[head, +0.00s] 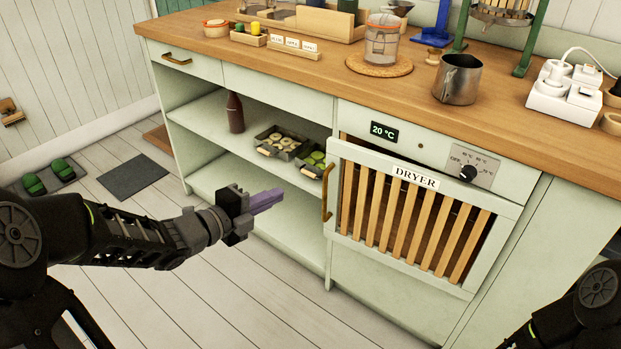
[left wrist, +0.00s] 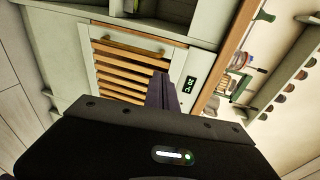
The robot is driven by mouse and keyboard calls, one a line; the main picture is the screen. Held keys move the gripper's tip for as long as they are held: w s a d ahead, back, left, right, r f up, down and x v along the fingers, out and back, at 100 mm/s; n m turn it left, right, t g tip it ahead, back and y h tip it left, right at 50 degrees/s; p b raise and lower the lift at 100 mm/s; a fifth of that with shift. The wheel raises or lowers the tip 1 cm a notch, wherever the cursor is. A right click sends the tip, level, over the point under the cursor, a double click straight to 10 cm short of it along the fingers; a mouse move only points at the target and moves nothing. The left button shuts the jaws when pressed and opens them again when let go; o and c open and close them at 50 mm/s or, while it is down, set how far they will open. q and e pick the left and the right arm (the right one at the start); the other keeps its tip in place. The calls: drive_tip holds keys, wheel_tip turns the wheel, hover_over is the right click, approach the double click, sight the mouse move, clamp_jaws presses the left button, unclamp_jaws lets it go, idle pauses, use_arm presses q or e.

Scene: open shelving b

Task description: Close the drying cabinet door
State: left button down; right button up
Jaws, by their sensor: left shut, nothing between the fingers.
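The drying cabinet door (head: 415,180), labelled DRYER, has a pale green frame, wooden slats and a brass handle (head: 326,192) on its left side. It looks slightly ajar: a dark gap shows along its top left, between door and cabinet. My left gripper (head: 268,200), with purple fingers, is shut and empty, left of the handle and apart from it, in front of the open shelves. In the left wrist view the shut fingers (left wrist: 162,90) overlap the slatted door (left wrist: 125,62), which appears sideways. My right gripper is out of view; only part of that arm shows.
The open shelves (head: 285,195) left of the dryer hold a brown bottle (head: 235,113) and trays of sliced food (head: 280,142). The wooden counter (head: 330,65) above carries a metal jug (head: 458,79) and a glass jar (head: 382,40). The floor in front is clear.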

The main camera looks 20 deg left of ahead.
sight(324, 174)
use_arm(q)
drive_tip(key=b+x, duration=0.2)
drive_tip(key=x, duration=1.2)
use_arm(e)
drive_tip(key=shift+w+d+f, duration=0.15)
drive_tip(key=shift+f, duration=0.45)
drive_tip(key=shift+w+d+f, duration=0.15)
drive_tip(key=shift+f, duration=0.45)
use_arm(q)
drive_tip(key=shift+w, duration=0.1)
